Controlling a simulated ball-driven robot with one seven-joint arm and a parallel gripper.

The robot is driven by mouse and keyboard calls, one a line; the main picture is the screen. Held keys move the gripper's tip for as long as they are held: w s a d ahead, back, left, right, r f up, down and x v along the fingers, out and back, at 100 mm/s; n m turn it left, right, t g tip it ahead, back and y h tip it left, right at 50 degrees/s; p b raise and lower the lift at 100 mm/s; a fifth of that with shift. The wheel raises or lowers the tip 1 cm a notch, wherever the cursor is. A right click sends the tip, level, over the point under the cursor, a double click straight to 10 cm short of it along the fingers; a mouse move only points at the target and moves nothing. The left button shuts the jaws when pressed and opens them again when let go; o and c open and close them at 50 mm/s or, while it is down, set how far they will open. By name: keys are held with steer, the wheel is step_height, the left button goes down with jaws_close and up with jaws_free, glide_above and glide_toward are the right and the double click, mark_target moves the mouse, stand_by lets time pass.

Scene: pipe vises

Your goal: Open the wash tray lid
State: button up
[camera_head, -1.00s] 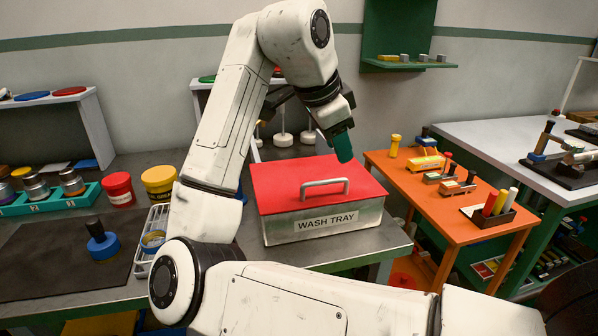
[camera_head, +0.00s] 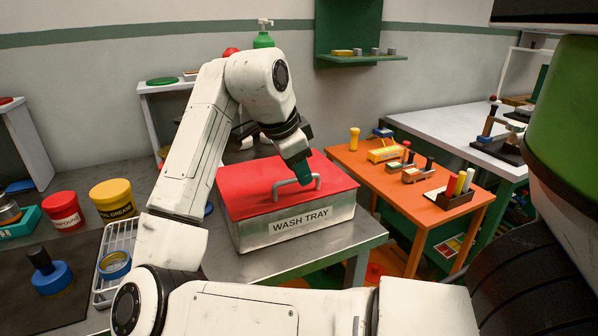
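The wash tray (camera_head: 298,226) is a grey metal box with a "WASH TRAY" label, standing near the right end of the grey bench. Its red lid (camera_head: 248,186) lies flat on top and is closed. A grey bar handle (camera_head: 283,184) stands on the lid. My gripper (camera_head: 303,175) points down at the handle's right part, with its dark green fingers at or just behind the bar. I see the fingers nearly edge-on, so their gap and any contact with the handle are hidden.
A yellow tub (camera_head: 113,202), a red tub (camera_head: 63,212) and a white wire basket (camera_head: 118,250) stand left of the tray. An orange table (camera_head: 410,195) with small tools is to the right. A green dispenser (camera_head: 264,40) stands behind my arm.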

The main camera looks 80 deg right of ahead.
steer(key=shift+s+d+f, duration=0.1)
steer(key=shift+d+f, duration=0.05)
steer(key=shift+f, duration=0.2)
jaws_close()
stand_by(0.5)
